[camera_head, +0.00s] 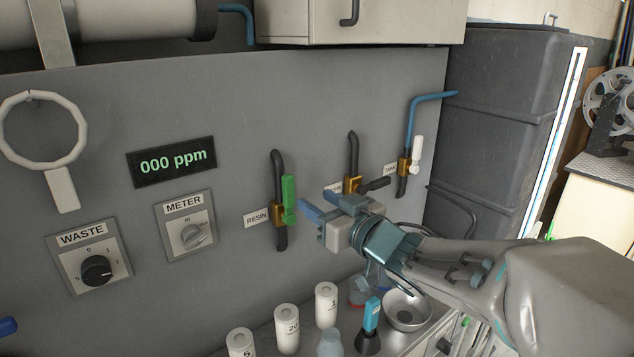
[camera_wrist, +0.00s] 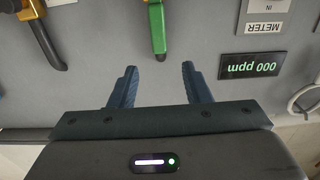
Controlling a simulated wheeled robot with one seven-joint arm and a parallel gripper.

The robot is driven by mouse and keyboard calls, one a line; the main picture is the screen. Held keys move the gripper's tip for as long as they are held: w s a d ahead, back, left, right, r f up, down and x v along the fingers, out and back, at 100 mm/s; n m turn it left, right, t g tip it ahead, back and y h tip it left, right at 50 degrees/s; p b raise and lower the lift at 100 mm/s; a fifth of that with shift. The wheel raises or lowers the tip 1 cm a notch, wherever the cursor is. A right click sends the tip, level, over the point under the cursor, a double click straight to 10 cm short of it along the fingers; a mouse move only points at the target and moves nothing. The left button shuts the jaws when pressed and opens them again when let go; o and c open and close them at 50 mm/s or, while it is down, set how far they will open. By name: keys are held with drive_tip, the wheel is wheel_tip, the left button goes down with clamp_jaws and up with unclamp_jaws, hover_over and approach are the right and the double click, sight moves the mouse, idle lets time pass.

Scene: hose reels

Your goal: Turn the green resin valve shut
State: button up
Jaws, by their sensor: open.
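The green resin valve handle (camera_head: 289,199) is on a brass valve body (camera_head: 278,212) in a dark vertical pipe on the grey panel, beside a RESIN label (camera_head: 257,217). The handle stands upright, in line with the pipe. My gripper (camera_head: 318,203) is just right of the handle in the head view, open and empty. In the wrist view the green handle (camera_wrist: 156,30) lies ahead of the gap between my open fingers (camera_wrist: 158,88), apart from them.
A second valve with a black handle (camera_head: 375,184) and a TANK valve with a white handle (camera_head: 416,155) are to the right. A METER switch (camera_head: 191,234), WASTE knob (camera_head: 97,270) and 000 ppm display (camera_head: 172,161) are left. White bottles (camera_head: 287,328) and a metal bowl (camera_head: 407,309) stand below.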

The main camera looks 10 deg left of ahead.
sight(292, 183)
drive_tip(key=x, duration=1.1)
drive_tip(key=shift+w+a, duration=0.15)
drive_tip(key=shift+w, duration=0.05)
clamp_jaws()
drive_tip(key=shift+d, duration=0.2)
drive_tip(key=shift+a, duration=0.1)
drive_tip(key=shift+w, duration=0.1)
